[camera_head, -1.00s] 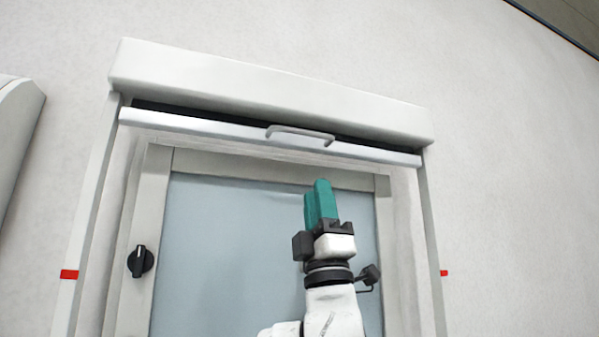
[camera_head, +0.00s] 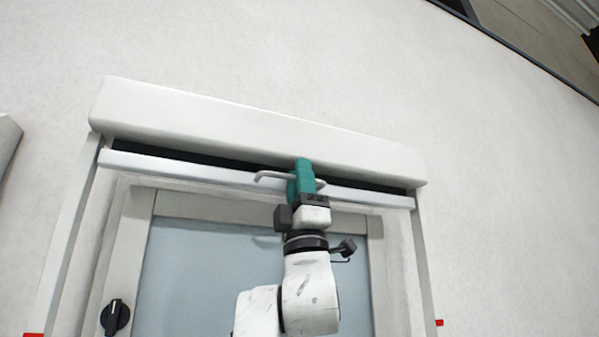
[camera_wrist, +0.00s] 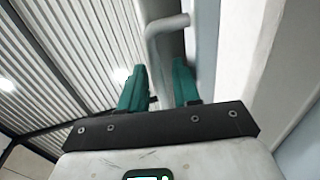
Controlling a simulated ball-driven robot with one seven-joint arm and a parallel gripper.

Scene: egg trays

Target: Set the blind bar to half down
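The white blind bar (camera_head: 190,171) sits high, just under the blind's casing (camera_head: 250,125), in the head view. Its grey handle (camera_head: 268,174) sticks out near the middle, and my gripper hides part of it. My gripper (camera_head: 302,174) is raised at the handle's right half, its teal fingers pointing up. In the wrist view, my gripper (camera_wrist: 159,84) has its two fingers apart. The handle (camera_wrist: 164,24) passes down into the gap between them there. I cannot tell whether either finger touches it.
Red marks show on the side rails at left (camera_head: 33,335) and right (camera_head: 439,322), well below the bar. A window frame (camera_head: 140,203) with a black knob (camera_head: 115,317) lies behind my arm. The wall at right is clear.

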